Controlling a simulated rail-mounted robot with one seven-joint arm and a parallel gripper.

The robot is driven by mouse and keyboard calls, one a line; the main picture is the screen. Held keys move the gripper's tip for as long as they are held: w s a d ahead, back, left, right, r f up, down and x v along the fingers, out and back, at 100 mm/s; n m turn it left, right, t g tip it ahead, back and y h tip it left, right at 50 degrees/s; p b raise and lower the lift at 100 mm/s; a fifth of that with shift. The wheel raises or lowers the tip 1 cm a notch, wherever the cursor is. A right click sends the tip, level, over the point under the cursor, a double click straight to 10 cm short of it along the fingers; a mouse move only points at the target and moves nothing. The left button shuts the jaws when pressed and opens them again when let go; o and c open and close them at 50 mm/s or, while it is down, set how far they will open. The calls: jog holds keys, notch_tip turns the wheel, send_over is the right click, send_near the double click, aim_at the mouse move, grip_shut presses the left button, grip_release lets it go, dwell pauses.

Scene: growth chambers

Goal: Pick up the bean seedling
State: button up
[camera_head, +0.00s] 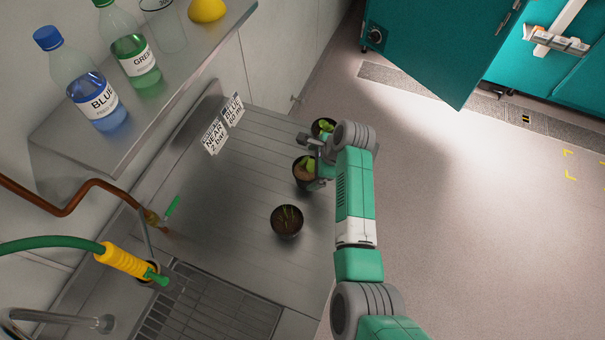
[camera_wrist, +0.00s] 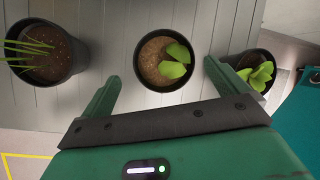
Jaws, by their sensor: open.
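Three dark pots with plants stand in a row on the grooved metal bench. The middle pot (camera_wrist: 146,72) holds brown soil and a seedling with two broad green leaves (camera_wrist: 176,60); it looks most like the bean seedling. In the head view this pot (camera_head: 300,180) is partly hidden by my gripper (camera_head: 313,163). One end pot (camera_wrist: 56,70) has thin grass-like shoots and also shows in the head view (camera_head: 287,232). The other end pot (camera_wrist: 243,61) has several rounded leaves. In the wrist view my gripper (camera_wrist: 162,72) is open, its fingers apart on either side of the middle pot, holding nothing.
A wall shelf (camera_head: 180,88) carries a blue bottle (camera_head: 98,100), a green bottle (camera_head: 136,60), a clear beaker and a yellow fruit. A label card (camera_head: 222,122) stands at the bench's back. A sink grate (camera_head: 205,305) and yellow-handled hose (camera_head: 125,262) are at lower left. Bare bench lies left of the pots.

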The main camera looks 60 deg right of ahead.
aim_at(308, 170)
jog(key=x, duration=0.2)
jog(key=b+x, duration=0.1)
jog(key=x, duration=0.1)
jog(key=shift+s+d+f, duration=0.1)
jog(key=shift+d+f, duration=0.05)
jog(key=shift+f, duration=0.2)
jog(key=shift+w+f, duration=0.25)
jog(key=shift+f, duration=0.1)
jog(key=shift+c, duration=0.5)
jog(key=c, duration=0.9)
jog(key=shift+c, duration=0.3)
jog(key=shift+r, duration=0.15)
